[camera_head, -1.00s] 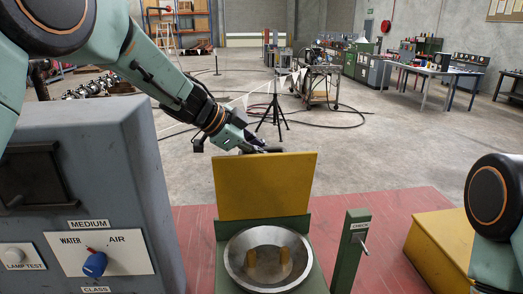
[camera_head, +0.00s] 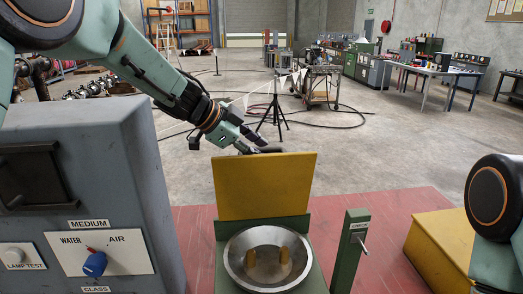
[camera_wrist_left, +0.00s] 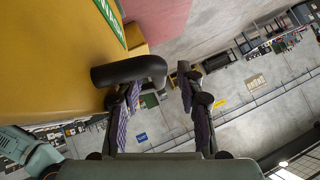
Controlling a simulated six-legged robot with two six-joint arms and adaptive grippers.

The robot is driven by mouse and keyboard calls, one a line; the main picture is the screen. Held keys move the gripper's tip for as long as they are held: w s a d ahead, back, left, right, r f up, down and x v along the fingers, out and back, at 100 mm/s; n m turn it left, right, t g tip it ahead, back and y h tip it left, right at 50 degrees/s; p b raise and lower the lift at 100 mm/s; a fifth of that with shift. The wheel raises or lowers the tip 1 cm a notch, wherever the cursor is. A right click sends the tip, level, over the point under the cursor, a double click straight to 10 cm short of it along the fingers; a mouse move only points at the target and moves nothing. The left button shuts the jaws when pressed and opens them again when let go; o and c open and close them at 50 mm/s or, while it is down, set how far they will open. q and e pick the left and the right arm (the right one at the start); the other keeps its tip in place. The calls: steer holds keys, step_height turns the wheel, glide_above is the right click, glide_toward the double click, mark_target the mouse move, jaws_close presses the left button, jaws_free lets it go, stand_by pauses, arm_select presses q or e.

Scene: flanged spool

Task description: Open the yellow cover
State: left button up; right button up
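The yellow cover (camera_head: 265,187) stands upright behind the round metal bowl (camera_head: 268,260), hinged side down on a green housing (camera_head: 222,262), so the bowl is uncovered. In the left wrist view the cover (camera_wrist_left: 55,60) fills the left side, and a black bent handle (camera_wrist_left: 128,70) sticks out from it. My left gripper (camera_head: 262,146) is at the cover's top edge, partly hidden behind it. In the wrist view its two fingers (camera_wrist_left: 157,100) are apart with a gap between them; the handle's bend lies just beyond the left finger. My right gripper is out of view.
A grey control panel (camera_head: 75,190) with a blue knob (camera_head: 95,264) stands at left. A green post (camera_head: 351,250) with a small lever is right of the bowl. A yellow box (camera_head: 440,245) lies at right, beside my right arm.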

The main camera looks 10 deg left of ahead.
arm_select(q)
steer(key=v, duration=0.6)
steer(key=shift+s, duration=0.15)
